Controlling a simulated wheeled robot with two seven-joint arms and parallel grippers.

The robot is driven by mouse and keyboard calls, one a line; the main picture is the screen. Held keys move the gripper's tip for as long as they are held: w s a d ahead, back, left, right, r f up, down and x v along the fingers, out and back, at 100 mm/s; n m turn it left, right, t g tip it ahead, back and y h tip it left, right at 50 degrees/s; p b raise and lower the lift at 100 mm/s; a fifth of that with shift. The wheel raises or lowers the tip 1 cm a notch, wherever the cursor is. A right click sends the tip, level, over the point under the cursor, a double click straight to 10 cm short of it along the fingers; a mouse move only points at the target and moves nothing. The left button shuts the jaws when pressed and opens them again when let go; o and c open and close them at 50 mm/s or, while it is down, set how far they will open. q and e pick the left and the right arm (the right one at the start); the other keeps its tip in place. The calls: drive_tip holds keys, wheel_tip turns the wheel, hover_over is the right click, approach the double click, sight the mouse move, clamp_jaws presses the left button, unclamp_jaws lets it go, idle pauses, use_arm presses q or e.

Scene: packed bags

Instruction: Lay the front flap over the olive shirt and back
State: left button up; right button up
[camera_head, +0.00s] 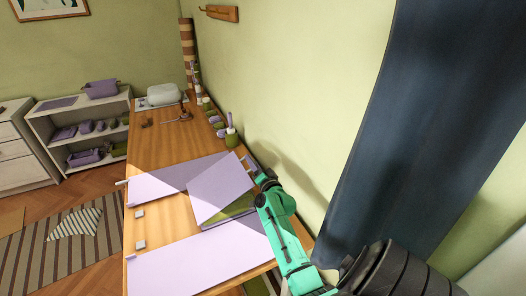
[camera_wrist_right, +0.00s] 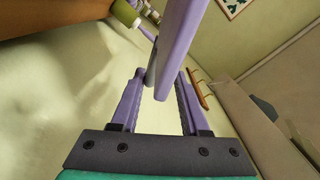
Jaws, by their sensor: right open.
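A lilac flap (camera_head: 220,185) stands tilted up over the middle of the wooden table in the head view. Part of the olive shirt (camera_head: 232,210) shows beneath its lower edge; the rest is hidden. My right gripper (camera_head: 252,168) is at the flap's right edge, on the wall side. In the right wrist view, my right gripper (camera_wrist_right: 160,75) is open, and the edge of a lilac panel (camera_wrist_right: 176,45) reaches between its lilac fingers. I cannot tell whether either finger touches it. My left gripper is not in view.
One flat lilac panel (camera_head: 165,182) lies farther back and another (camera_head: 200,262) lies at the near end of the table (camera_head: 160,217). Green and lilac bottles (camera_head: 231,137) stand along the wall. A dark blue curtain (camera_head: 400,120) hangs at right. A shelf (camera_head: 85,125) stands at left.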

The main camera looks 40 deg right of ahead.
drive_tip(key=b+v, duration=0.1)
drive_tip(key=v, duration=1)
drive_tip(key=shift+s+a+b, duration=0.15)
drive_tip(key=shift+s+b, duration=0.25)
